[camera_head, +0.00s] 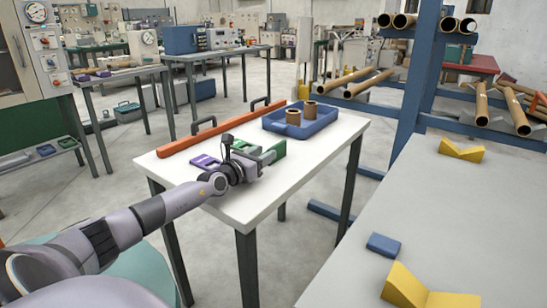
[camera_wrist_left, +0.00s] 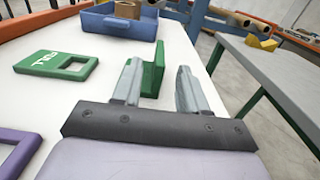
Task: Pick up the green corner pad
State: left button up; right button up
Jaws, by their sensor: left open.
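The green corner pad (camera_head: 274,152) stands on the white table near its right edge. In the left wrist view the green corner pad (camera_wrist_left: 154,77) is an upright angled piece that shows between and beyond my fingers. My left gripper (camera_head: 260,161) is low over the table, right at the pad. Its two grey fingers (camera_wrist_left: 158,68) are open, with the left finger covering part of the pad's left side. I cannot tell whether either finger touches it. My right gripper is not in view.
A flat green plate with a window (camera_wrist_left: 58,65) and a purple one (camera_wrist_left: 15,150) lie to the left. A blue tray (camera_head: 302,124) with brown tubes stands behind, beside an orange bar (camera_head: 205,135). A grey table (camera_head: 440,220) with yellow V-blocks (camera_head: 461,150) stands right.

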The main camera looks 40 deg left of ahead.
aim_at(272, 147)
pick_arm(q)
jog(key=w+b, duration=0.3)
jog(key=shift+a+f, duration=0.15)
jog(key=shift+f, duration=0.1)
jog(key=shift+w+b, duration=0.3)
jog(key=shift+b, duration=0.05)
jog(key=shift+w+a+r+b, duration=0.1)
jog(key=shift+w+r+b, duration=0.05)
jog(key=shift+w+b, duration=0.45)
grip_shut()
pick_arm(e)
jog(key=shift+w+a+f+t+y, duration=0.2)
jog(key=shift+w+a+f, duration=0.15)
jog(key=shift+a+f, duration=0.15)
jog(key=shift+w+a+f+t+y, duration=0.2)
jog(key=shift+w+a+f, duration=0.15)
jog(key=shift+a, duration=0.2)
pick_arm(q)
jog(key=shift+r, duration=0.1)
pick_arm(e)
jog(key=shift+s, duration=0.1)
